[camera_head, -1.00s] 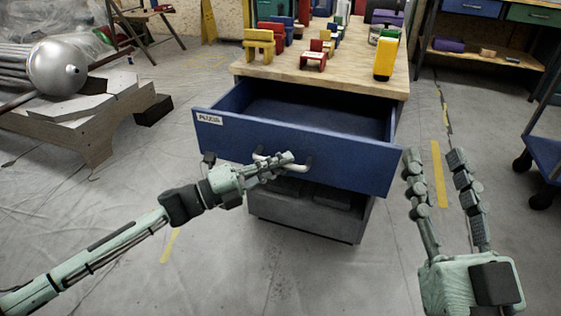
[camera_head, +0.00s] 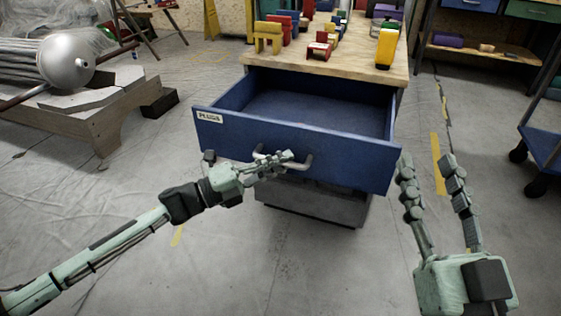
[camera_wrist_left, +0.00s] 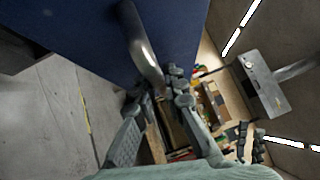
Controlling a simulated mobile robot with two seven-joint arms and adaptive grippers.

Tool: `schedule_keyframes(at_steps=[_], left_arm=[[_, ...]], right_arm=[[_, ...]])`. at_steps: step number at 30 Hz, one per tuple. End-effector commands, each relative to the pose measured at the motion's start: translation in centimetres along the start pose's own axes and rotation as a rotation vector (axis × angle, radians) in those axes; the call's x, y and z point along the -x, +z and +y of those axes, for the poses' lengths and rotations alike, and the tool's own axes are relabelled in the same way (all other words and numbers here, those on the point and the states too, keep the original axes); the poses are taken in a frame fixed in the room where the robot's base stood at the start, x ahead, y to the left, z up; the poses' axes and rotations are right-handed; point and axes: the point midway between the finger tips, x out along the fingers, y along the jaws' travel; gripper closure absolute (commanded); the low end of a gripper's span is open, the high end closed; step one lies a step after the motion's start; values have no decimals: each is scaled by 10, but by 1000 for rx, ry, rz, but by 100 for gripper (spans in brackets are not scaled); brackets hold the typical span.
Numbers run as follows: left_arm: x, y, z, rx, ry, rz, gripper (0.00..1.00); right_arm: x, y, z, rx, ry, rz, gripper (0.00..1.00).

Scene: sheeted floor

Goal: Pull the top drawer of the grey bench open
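The blue top drawer (camera_head: 340,160) of the grey bench (camera_head: 320,203) stands pulled well out, and its empty inside shows. Its front carries a white label at the left and a curved metal handle (camera_head: 301,164). My left gripper (camera_head: 272,163) is at the handle, its fingers closed around the bar. In the left wrist view the handle (camera_wrist_left: 143,48) runs down between the fingertips (camera_wrist_left: 160,88), against the blue drawer front. My right gripper (camera_head: 430,165) is open and empty, just right of the drawer front, its fingers pointing up.
The wooden bench top (camera_head: 350,73) holds several coloured toy chairs and a yellow bottle (camera_head: 386,48). A wooden stand with a metal tank (camera_head: 65,62) is at the left. A blue cart (camera_head: 545,140) is at the right. The sheeted floor in front is clear.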

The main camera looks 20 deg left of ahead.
Motion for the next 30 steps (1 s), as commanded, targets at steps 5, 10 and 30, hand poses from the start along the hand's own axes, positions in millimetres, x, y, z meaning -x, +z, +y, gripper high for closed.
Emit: schedule_keyframes(at_steps=[5, 10, 30], left_arm=[[0, 1, 0, 0, 0, -1, 68], [0, 0, 0, 0, 0, -1, 68], [94, 0, 1, 3, 4, -2, 68]], right_arm=[[0, -1, 0, -2, 3, 3, 60], [0, -1, 0, -2, 3, 3, 60], [0, 0, 0, 2, -2, 1, 60]])
